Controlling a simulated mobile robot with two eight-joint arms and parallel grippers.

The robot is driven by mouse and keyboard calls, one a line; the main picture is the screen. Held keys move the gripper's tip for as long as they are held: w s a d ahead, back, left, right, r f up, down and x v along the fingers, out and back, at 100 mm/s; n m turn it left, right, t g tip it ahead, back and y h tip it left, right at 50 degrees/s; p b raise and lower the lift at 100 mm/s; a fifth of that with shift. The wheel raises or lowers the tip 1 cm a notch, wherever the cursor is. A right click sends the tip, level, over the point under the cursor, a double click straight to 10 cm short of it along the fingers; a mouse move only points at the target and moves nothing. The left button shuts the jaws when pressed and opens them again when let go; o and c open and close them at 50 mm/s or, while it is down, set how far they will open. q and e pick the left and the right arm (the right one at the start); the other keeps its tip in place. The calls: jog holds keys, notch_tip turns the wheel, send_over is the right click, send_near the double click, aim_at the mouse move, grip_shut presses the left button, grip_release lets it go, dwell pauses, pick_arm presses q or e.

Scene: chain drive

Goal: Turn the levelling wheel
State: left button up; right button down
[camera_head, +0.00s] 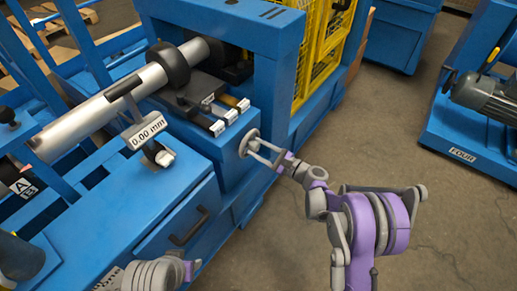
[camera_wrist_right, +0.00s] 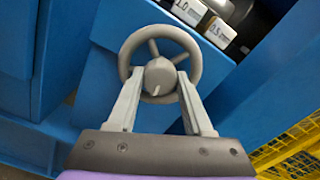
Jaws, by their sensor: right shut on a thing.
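The levelling wheel (camera_wrist_right: 160,41) is a small grey handwheel with spokes and a round hub, on the front of a blue machine housing. In the head view the wheel (camera_head: 249,141) faces right, partly covered by my fingers. My right gripper (camera_wrist_right: 160,78) is shut on the wheel, one finger on each side of its hub. In the head view my right gripper (camera_head: 262,147) reaches it from the lower right. A white readout (camera_head: 147,131) beside the steel shaft shows 0.00 mm. My left gripper's fingers are not visible; a grey and purple arm part shows at the bottom edge.
A steel shaft (camera_head: 110,104) with a dark collar (camera_head: 168,65) lies above the blue bench. Small labelled blocks (camera_head: 225,118) sit just above the wheel; two read 1.0 and 0.5. A yellow mesh guard (camera_head: 318,50) stands behind. A motor (camera_head: 487,97) is at right, with open floor between.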

dwell(0.5)
jog(key=shift+c, duration=1.5)
grip_release()
jog(key=p+v, duration=0.1)
jog(key=v, duration=0.9)
jog(key=shift+s+d+p, duration=0.25)
jog(key=shift+d+p, duration=0.05)
jog(key=shift+p, duration=0.05)
